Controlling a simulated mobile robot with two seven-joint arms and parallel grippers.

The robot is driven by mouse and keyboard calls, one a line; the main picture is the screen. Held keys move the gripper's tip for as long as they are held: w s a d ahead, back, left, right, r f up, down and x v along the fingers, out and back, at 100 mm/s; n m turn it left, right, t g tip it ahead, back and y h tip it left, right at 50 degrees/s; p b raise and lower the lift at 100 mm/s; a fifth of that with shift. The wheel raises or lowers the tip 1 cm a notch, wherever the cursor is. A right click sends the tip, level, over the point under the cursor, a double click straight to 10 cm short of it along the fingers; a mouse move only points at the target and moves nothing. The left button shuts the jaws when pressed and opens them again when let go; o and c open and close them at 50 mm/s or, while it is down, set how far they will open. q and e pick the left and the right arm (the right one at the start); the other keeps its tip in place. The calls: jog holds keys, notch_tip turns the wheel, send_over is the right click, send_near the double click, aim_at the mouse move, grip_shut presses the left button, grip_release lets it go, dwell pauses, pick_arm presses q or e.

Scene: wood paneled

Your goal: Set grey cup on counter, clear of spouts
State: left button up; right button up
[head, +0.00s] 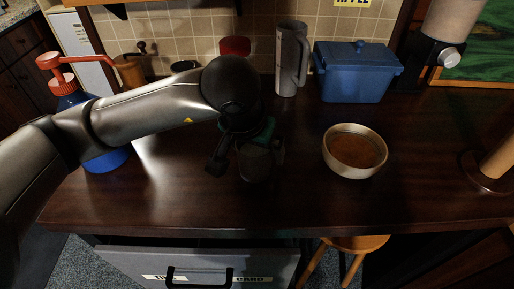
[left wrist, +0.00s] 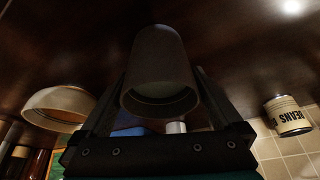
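The grey cup (head: 256,164) stands upright at the middle of the dark wooden counter (head: 310,205), its top partly hidden by my left gripper (head: 246,160). In the left wrist view the cup (left wrist: 157,55) sits between the fingers of my left gripper (left wrist: 162,72), its open rim toward the camera. The fingers look spread either side of it. In the head view a gap shows between the left finger and the cup. My right gripper is not in view.
A bowl (head: 355,151) stands right of the cup. A grey mug (head: 289,60) and a blue lidded box (head: 356,72) stand behind. A dispenser with a knob (head: 446,56) is at the back right. A blue pump bottle (head: 103,158) is at left. Front counter is clear.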

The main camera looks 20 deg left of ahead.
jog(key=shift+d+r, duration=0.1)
pick_arm(q)
jog(key=shift+r+p, duration=0.2)
jog(key=shift+p, duration=0.1)
jog(key=p+v, duration=0.1)
jog(key=v, duration=1)
jog(key=shift+p, duration=0.35)
jog(key=shift+s+r, duration=0.15)
jog(key=shift+r, duration=0.3)
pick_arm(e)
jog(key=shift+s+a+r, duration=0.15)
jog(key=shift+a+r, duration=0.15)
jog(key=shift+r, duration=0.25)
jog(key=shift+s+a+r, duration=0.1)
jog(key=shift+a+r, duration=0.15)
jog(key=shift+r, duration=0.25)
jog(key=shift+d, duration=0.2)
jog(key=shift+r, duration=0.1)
